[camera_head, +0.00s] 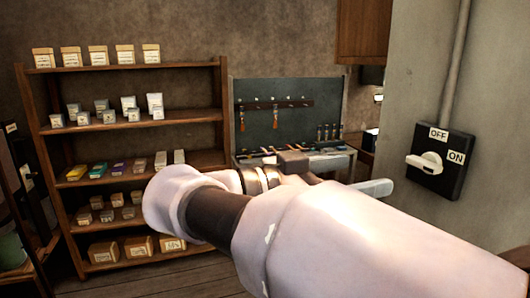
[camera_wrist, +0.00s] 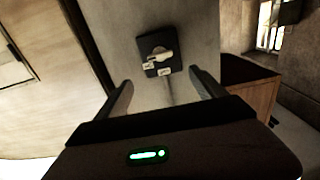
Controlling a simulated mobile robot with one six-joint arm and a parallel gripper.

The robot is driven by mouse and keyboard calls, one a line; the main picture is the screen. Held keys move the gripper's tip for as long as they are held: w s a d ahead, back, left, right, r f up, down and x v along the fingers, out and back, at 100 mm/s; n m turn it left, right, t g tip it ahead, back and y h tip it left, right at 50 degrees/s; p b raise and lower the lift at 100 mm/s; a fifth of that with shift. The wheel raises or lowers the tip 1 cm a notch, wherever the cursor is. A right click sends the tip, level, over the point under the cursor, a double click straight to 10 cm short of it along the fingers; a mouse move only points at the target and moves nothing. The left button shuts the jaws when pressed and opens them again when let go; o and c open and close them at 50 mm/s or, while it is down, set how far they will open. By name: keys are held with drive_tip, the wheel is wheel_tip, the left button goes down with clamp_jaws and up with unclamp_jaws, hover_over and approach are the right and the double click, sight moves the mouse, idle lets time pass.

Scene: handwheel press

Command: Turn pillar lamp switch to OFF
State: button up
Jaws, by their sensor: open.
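The pillar lamp switch (camera_head: 440,187) is a black plate on the grey pillar (camera_head: 412,75) at the right of the head view. It has a white OFF label at the top, a white ON label at the right and a pale turning handle (camera_head: 425,162). The handle lies roughly level, in line with the ON side. In the wrist view the switch (camera_wrist: 151,70) appears turned over, ahead of and between my fingers. My gripper (camera_wrist: 161,80) is open and empty, apart from the switch. In the head view one grey finger shows left of the switch; my arm hides part of the gripper.
A conduit (camera_head: 453,65) runs up the pillar from the switch. A wooden shelf (camera_head: 135,68) with several boxes stands at the left. A tool bench with a dark pegboard (camera_head: 285,122) stands at the back. The pillar face around the switch looks clear.

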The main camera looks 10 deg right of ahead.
sight(419, 163)
drive_tip(key=d+b, duration=0.1)
drive_tip(key=d, duration=0.3)
drive_tip(key=d+b, duration=0.1)
drive_tip(key=d, duration=0.4)
drive_tip(key=w+d+b, duration=0.1)
drive_tip(key=d, duration=0.4)
drive_tip(key=shift+d+b, duration=0.15)
drive_tip(key=shift+b, duration=0.2)
drive_tip(key=shift+w, duration=0.1)
drive_tip(key=shift+c, duration=0.2)
drive_tip(key=shift+f, duration=0.1)
drive_tip(key=c, duration=1.3)
